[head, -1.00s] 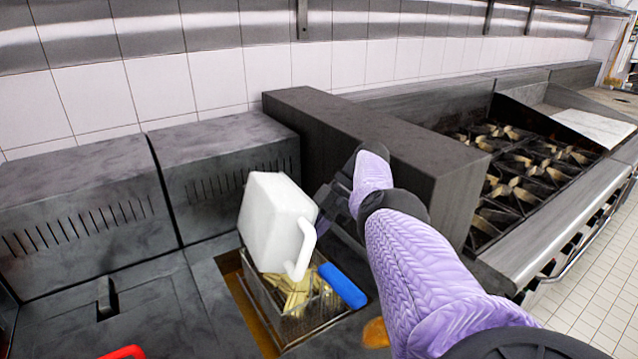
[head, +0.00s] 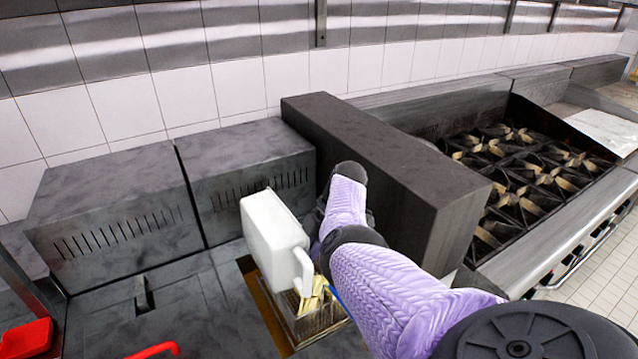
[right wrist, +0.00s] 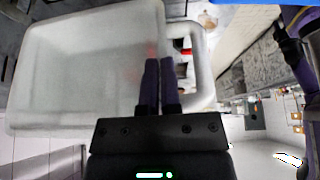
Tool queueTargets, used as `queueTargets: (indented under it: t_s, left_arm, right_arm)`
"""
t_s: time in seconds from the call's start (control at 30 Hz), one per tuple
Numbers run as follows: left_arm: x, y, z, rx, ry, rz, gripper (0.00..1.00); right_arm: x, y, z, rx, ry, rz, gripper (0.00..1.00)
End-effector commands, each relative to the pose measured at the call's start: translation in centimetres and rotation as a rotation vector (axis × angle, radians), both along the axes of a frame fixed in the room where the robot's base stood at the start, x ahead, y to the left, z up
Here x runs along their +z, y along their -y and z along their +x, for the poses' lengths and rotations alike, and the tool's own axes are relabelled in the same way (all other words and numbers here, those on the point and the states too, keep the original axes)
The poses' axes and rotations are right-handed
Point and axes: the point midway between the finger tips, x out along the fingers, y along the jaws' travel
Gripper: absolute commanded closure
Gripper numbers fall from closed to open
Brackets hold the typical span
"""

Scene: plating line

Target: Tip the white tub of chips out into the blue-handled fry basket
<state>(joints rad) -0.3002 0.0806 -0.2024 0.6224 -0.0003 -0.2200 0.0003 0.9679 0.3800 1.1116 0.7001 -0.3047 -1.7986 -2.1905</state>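The white tub (head: 272,235) hangs tilted over the fry basket (head: 318,322) in the head view, its looped handle on the right. My right gripper (right wrist: 159,85) is closed at the tub's wall beside the handle in the right wrist view; its fingertips are hidden behind my arm in the head view. The tub's pale surface fills the left of the right wrist view (right wrist: 85,65), and no chips show on it. Yellow chips (head: 312,300) lie in the wire basket below the tub. Only a sliver of the blue handle (head: 338,296) shows beside my arm. My left gripper is out of view.
The basket sits at an opening in the dark fryer top. A dark block (head: 400,165) stands close to the right of my arm, with a burner range (head: 530,180) beyond. A red handle (head: 153,350) and a red container (head: 27,338) are at lower left.

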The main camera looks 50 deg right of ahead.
Motion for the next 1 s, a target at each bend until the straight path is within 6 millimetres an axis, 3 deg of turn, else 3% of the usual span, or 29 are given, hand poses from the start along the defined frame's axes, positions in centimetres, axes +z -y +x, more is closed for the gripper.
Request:
queueTargets:
  t_s: [0.03, 0.37, 0.57, 0.73, 1.0]
  left_arm:
    - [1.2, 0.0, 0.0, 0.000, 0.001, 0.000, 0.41]
    - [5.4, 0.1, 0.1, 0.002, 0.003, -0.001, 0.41]
    - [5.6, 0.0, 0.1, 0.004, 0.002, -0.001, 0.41]
    - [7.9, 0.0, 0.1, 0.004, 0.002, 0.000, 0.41]
    - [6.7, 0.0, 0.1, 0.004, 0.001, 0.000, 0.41]
  right_arm:
    - [0.7, -0.3, 0.0, 0.001, -0.007, -0.019, 1.00]
    - [1.9, -3.0, 0.8, 0.003, -0.070, -0.230, 1.00]
    - [2.3, -5.2, 1.6, 0.002, -0.125, -0.417, 1.00]
    - [2.9, -7.1, 2.0, 0.007, -0.186, -0.603, 1.00]
    - [2.6, -10.3, 3.2, 0.007, -0.275, -0.913, 1.00]
